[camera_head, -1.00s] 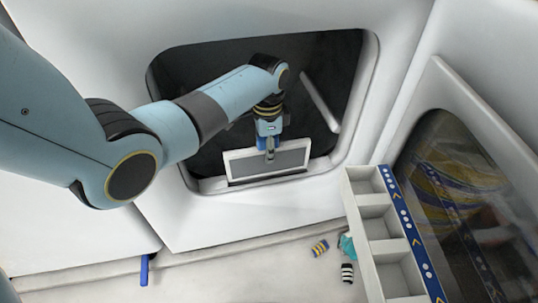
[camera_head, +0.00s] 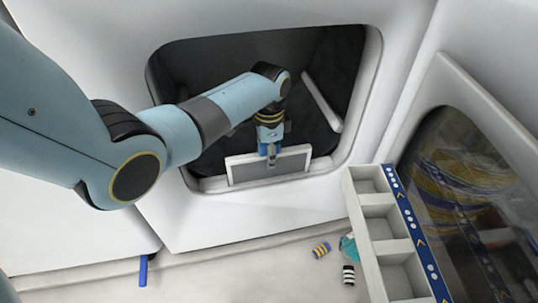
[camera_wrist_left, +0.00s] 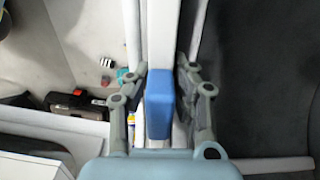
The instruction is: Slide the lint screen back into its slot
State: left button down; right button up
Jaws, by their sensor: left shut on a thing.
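The lint screen (camera_head: 245,170) is a grey mesh panel in a white frame. It stands upright at the lower lip of the dark dryer opening (camera_head: 215,75), with its lower edge at the rim. My left gripper (camera_head: 271,153) reaches down from above and is shut on the screen's blue grip tab. In the left wrist view the blue tab (camera_wrist_left: 159,102) sits between the two fingers, with the white frame seen edge-on beyond it. The slot itself is hidden by the screen and rim, so I cannot tell how deep the screen sits. My right gripper is not in view.
A white organizer (camera_head: 374,212) with open compartments stands at the right, beside another round-cornered door (camera_head: 455,175). Striped socks (camera_head: 321,249) and a teal item (camera_head: 348,246) lie on the floor. A pale bar (camera_head: 322,100) crosses the opening's right side.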

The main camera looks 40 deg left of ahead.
pick_arm(q)
jog(key=shift+f+b, duration=1.1)
jog(key=shift+f, duration=1)
jog(key=c, duration=1.1)
grip_release()
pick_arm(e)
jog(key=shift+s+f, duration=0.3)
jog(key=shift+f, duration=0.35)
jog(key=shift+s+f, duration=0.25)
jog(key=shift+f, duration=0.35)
pick_arm(q)
notch_tip(320, 180, up, 12)
